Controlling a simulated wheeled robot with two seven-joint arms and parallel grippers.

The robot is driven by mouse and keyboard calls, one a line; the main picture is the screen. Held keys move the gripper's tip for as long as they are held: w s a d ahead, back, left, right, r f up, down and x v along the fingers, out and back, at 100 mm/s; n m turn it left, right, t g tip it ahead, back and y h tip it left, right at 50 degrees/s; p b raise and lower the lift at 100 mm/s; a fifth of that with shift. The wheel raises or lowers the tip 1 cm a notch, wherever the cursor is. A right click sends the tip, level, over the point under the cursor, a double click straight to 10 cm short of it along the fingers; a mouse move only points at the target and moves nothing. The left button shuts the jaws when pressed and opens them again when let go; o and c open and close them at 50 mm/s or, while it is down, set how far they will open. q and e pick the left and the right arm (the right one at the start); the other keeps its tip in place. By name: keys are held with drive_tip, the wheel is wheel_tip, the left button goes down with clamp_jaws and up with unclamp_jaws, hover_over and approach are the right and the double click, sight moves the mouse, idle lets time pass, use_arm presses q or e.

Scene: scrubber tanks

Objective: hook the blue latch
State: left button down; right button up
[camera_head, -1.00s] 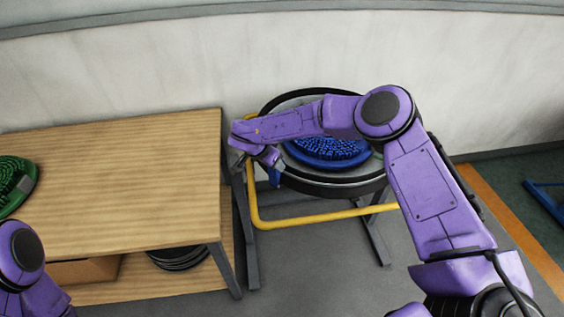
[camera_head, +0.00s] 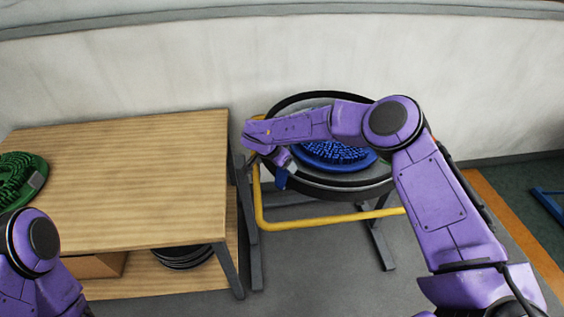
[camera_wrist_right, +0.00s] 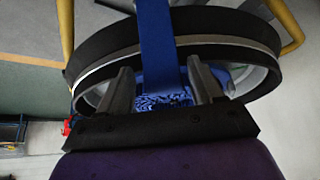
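The blue latch (camera_head: 281,179) hangs at the front left edge of a round black-rimmed tank (camera_head: 340,190). In the right wrist view the latch (camera_wrist_right: 158,40) is a flat blue band running upright across the rim. My right gripper (camera_wrist_right: 163,82) is open, with one finger on each side of the band and a visible gap to both. In the head view the right gripper (camera_head: 287,167) is at the latch's upper end, and my forearm covers part of the tank. The latch's far end and any catch cannot be made out. My left gripper is out of view.
A blue bristled brush disc (camera_head: 335,154) lies on the tank. A yellow bar frame (camera_head: 320,219) and dark stand legs (camera_head: 378,245) are below it. A wooden table (camera_head: 130,180) with a green brush disc (camera_head: 18,180) stands at left. The wall (camera_head: 180,65) is close behind.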

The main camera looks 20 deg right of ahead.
drive_tip(key=shift+a+r, duration=0.2)
drive_tip(key=b+v, duration=0.2)
drive_tip(key=v, duration=0.8)
drive_tip(key=shift+s, duration=0.1)
